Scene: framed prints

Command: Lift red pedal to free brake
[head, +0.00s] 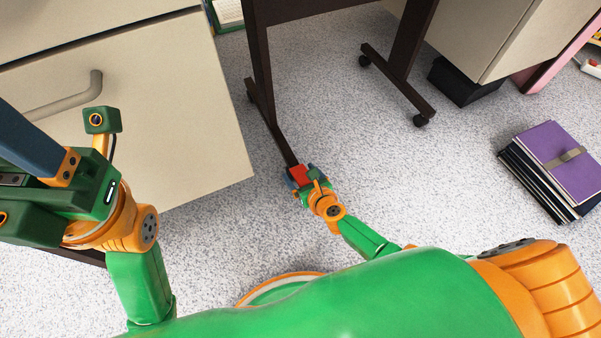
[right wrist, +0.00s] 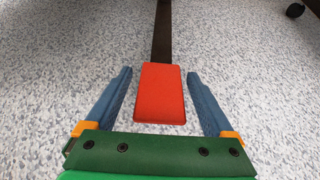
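The red pedal (head: 299,174) sits at the near end of a dark table leg's foot bar, low over the floor. In the right wrist view the pedal (right wrist: 160,93) lies between the two blue fingers of my right gripper (right wrist: 160,95). The fingers are open, with a gap on each side of the pedal. In the head view my right gripper (head: 305,176) is down at the pedal and partly covers it. My left gripper (head: 20,140) is at the left edge, mostly cut off, with one blue finger showing; its opening cannot be seen.
The dark wheeled table frame (head: 258,60) has a caster (head: 421,120) at its right foot. A beige cabinet (head: 190,110) with a handle stands at left. Purple and dark binders (head: 560,160) lie at right. A black box (head: 465,82) is at the back right. Speckled floor between is clear.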

